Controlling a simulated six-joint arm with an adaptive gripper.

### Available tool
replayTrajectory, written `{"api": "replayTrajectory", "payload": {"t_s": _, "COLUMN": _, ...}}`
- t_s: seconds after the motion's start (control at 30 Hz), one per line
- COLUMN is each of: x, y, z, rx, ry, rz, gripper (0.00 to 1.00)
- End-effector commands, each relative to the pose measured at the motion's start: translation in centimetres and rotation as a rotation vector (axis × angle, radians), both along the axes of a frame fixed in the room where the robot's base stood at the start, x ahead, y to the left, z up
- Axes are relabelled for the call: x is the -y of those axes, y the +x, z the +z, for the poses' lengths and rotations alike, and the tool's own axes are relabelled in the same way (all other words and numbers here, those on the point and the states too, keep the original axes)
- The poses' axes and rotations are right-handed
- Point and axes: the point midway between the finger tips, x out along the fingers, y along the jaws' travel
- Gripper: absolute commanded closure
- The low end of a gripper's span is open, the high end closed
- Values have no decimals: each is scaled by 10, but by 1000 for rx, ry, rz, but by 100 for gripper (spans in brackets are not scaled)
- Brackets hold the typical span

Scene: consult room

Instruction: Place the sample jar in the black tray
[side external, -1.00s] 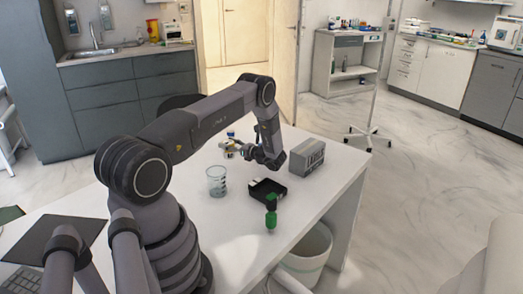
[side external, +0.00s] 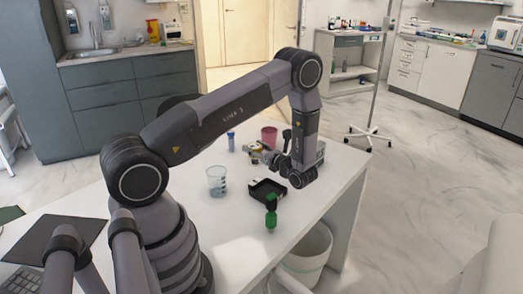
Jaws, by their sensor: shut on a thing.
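The black tray (side external: 264,193) lies on the white table, in front of my gripper and to its left. A small white patch shows at its left corner. My gripper (side external: 255,149) is above the table behind the tray, its fingers pointing left from the wrist. It is shut on a small pale and yellowish thing, which appears to be the sample jar (side external: 251,147). The fingers cover much of it and the detail is too small to be sure. The held thing is apart from the tray.
A clear beaker (side external: 217,184) stands left of the tray and a green bottle (side external: 271,215) at its front edge. A blue-capped vial (side external: 231,141) and a pink cup (side external: 269,136) stand behind. A grey box (side external: 321,152) is partly hidden by my arm.

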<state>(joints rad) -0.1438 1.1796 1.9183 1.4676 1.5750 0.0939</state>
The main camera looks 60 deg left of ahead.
Motion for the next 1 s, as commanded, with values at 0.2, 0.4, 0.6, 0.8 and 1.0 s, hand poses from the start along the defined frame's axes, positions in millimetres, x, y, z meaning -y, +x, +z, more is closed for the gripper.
{"api": "replayTrajectory", "payload": {"t_s": 0.2, "x": 29, "y": 29, "z": -16, "rx": -3, "ry": 1, "rz": -92, "gripper": 88}}
{"api": "replayTrajectory", "payload": {"t_s": 0.4, "x": 30, "y": 30, "z": -55, "rx": -4, "ry": 0, "rz": -95, "gripper": 88}}
{"api": "replayTrajectory", "payload": {"t_s": 0.6, "x": 29, "y": 30, "z": -76, "rx": -3, "ry": 0, "rz": -94, "gripper": 88}}
{"api": "replayTrajectory", "payload": {"t_s": 0.8, "x": 29, "y": 30, "z": -103, "rx": -2, "ry": 0, "rz": -94, "gripper": 88}}
{"api": "replayTrajectory", "payload": {"t_s": 1.0, "x": 29, "y": 30, "z": -106, "rx": -1, "ry": 0, "rz": -94, "gripper": 88}}
